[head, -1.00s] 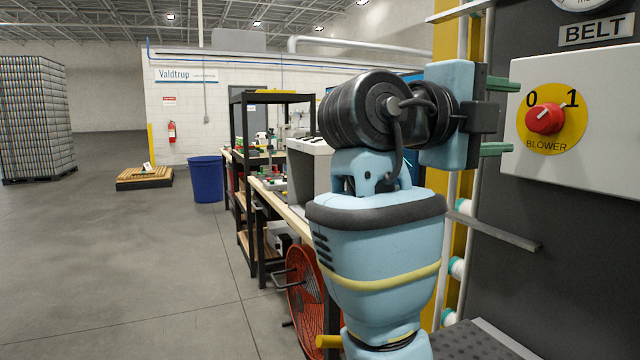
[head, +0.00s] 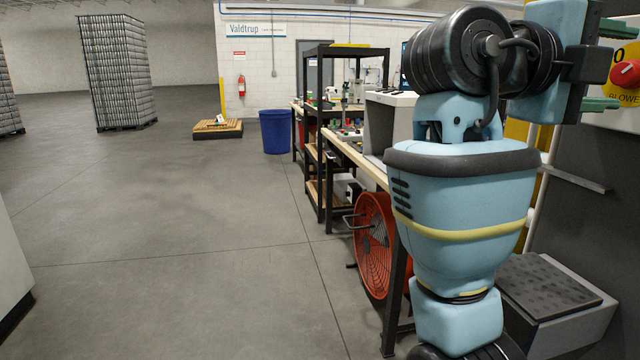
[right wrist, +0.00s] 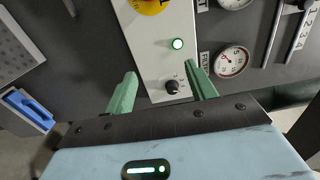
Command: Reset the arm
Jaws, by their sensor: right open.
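My right arm is raised and bent on the right of the head view. Its gripper (head: 622,66) is open, with green fingers one above the other, in front of the control panel with the red blower knob (head: 626,73). In the right wrist view the open fingers (right wrist: 161,72) have nothing between them but the panel behind. That panel carries a green-lit button (right wrist: 178,44) and a small black knob (right wrist: 172,88). I cannot tell the exact gap to the panel. My left gripper is not in view.
A workbench with an orange fan (head: 374,245) below it stands behind my arm. A black shelf (head: 318,130), a blue bin (head: 276,132), a wooden pallet (head: 218,129) and stacked cans (head: 118,72) stand farther back. The floor at left and centre is open. Gauges (right wrist: 233,61) sit beside the panel.

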